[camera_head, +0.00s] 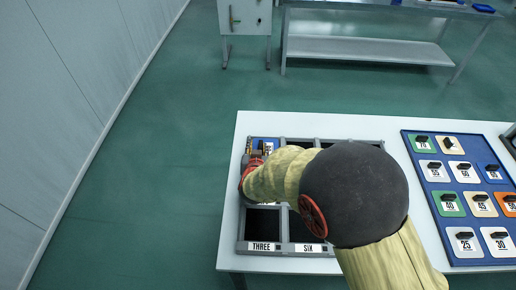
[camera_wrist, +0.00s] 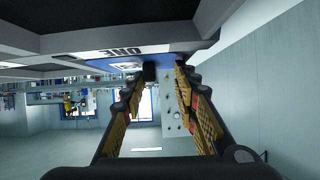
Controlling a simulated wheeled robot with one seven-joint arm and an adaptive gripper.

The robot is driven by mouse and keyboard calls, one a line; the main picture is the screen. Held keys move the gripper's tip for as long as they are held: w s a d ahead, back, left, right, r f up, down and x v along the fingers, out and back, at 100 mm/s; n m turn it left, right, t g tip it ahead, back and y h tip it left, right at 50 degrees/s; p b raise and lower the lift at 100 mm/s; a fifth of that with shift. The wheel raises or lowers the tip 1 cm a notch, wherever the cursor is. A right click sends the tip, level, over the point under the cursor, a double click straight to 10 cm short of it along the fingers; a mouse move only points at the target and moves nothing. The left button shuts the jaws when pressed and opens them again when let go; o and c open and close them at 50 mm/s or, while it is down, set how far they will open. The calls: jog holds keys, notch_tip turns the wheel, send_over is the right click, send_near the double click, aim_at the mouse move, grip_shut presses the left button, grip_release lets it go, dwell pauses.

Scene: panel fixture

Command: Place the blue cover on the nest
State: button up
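The grey fixture (camera_head: 241,246) on the white table has dark open compartments, with labels THREE and SIX at its front. A blue cover (camera_head: 268,142) shows at its far left compartment, partly hidden by my arm. In the wrist view the blue cover (camera_wrist: 100,64) has a white label and a black knob (camera_wrist: 150,71), beside a frame strip marked ONE. I cannot tell whether it is seated flat. My gripper (camera_wrist: 160,75) has its fingers apart on either side of the knob, with a visible gap at the right finger. In the head view my arm hides most of it.
A blue board (camera_head: 427,171) with several coloured, numbered tiles with black knobs lies to the right on the table. A grey bench (camera_head: 365,48) and a white panel stand farther back. A wall is on the left, with clear green floor between.

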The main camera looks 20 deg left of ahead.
jog(key=o, duration=0.5)
jog(key=shift+s+d+f+g, duration=0.1)
jog(key=shift+s+f+g, duration=0.1)
jog(key=shift+f, duration=0.5)
jog(key=shift+s+f+g, duration=0.1)
jog(key=shift+s+f, duration=0.05)
jog(key=shift+f, duration=0.55)
jog(key=shift+c, duration=0.2)
jog(key=shift+r, duration=0.15)
jog(key=p+v, duration=0.1)
jog(key=v, duration=0.2)
jog(key=r+p+v, duration=0.1)
jog(key=p+v, duration=0.1)
jog(key=v, duration=0.2)
jog(key=p+v, duration=0.1)
jog(key=v, duration=0.3)
jog(key=shift+w+a+r+p, duration=0.25)
jog(key=shift+r+p, duration=0.05)
jog(key=shift+r, duration=0.05)
jog(key=shift+s+d+r, duration=0.2)
jog(key=shift+s+r, duration=0.05)
jog(key=shift+s, duration=0.25)
